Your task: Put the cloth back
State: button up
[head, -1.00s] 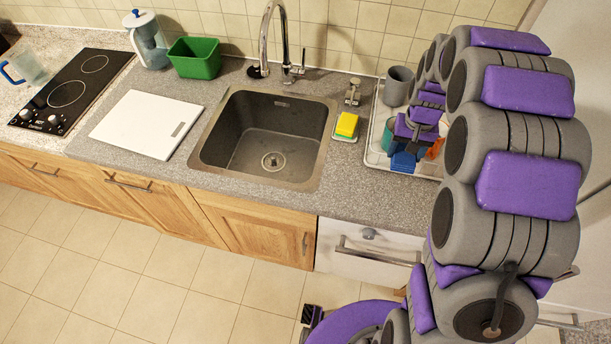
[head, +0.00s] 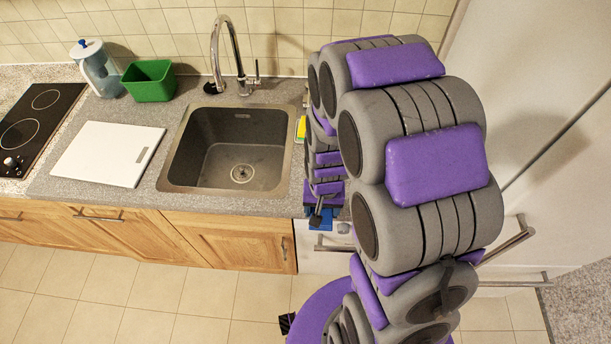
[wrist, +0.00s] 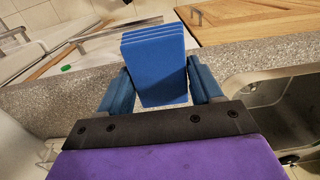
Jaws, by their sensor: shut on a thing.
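A blue folded cloth (wrist: 157,68), with several layered edges at its top, is held between the two blue fingers of my gripper (wrist: 161,88) in the wrist view. My gripper is shut on it. In the head view my gripper (head: 322,208) and a bit of blue show at the counter's front edge, right of the sink. The head view does not let me tell finger from cloth there. My arm hides the counter behind it.
The sink (head: 233,150) is left of my gripper, with a yellow-green sponge (head: 301,128) partly hidden by my arm. A white board (head: 108,153), a green tub (head: 149,81) and a water jug (head: 96,68) stand further left. Tall white doors (head: 530,100) are at the right.

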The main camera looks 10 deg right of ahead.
jog(key=w, duration=0.5)
jog(key=w+f+b, duration=0.1)
jog(key=w, duration=0.9)
jog(key=shift+w+a+f, duration=0.2)
jog(key=shift+w+f, duration=0.05)
jog(key=shift+f, duration=0.1)
jog(key=shift+w+a+f+b, duration=0.1)
jog(key=shift+f+b, duration=0.55)
jog(key=shift+f, duration=1.15)
jog(key=shift+r, duration=0.1)
jog(key=o, duration=1)
